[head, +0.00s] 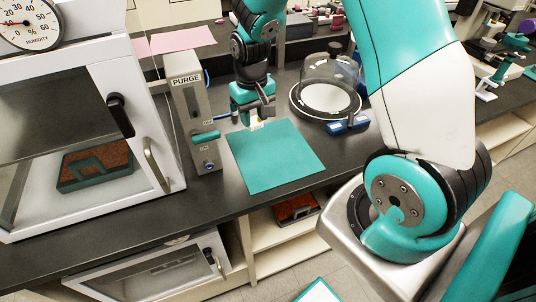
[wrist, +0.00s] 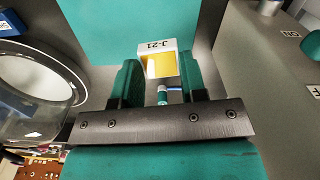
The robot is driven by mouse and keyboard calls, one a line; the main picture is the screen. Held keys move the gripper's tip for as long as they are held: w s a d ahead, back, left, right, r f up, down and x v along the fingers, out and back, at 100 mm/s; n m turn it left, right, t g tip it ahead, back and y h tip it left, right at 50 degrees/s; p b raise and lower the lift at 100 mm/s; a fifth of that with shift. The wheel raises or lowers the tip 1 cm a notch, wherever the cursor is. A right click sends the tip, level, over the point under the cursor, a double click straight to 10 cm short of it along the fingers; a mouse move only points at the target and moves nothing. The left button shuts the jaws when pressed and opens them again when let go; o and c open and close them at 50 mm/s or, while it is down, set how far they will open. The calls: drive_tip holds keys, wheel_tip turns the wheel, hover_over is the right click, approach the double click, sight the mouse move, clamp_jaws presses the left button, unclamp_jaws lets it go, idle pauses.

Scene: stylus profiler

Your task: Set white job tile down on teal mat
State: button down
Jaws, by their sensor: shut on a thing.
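The white job tile (wrist: 172,46), marked J-21 and with a yellow face, is held between the two fingers of my gripper (wrist: 160,80). In the head view my gripper (head: 257,116) points down at the far edge of the teal mat (head: 275,165), with a small pale part of the tile (head: 256,126) showing under it. The mat lies flat and bare on the dark bench. In the wrist view the tile overlaps the edge of the mat (wrist: 110,25). Whether the tile touches the mat or hangs above it, I cannot tell.
A grey PURGE box (head: 184,90) stands close left of the mat. A glass dome on a round white base (head: 327,98) stands to the right, with a blue-labelled block (head: 347,125) before it. A white cabinet (head: 145,125) is at far left.

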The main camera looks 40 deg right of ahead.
wheel_tip(320, 180, up, 9)
drive_tip(key=m+b, duration=0.2)
drive_tip(key=b, duration=0.2)
hover_over(272, 150)
wheel_tip(272, 150, down, 19)
drive_tip(key=shift+p, duration=0.75)
drive_tip(key=shift+f, duration=0.2)
drive_tip(key=c, duration=0.7)
unclamp_jaws()
drive_tip(key=shift+r, duration=0.1)
drive_tip(key=shift+r, duration=0.1)
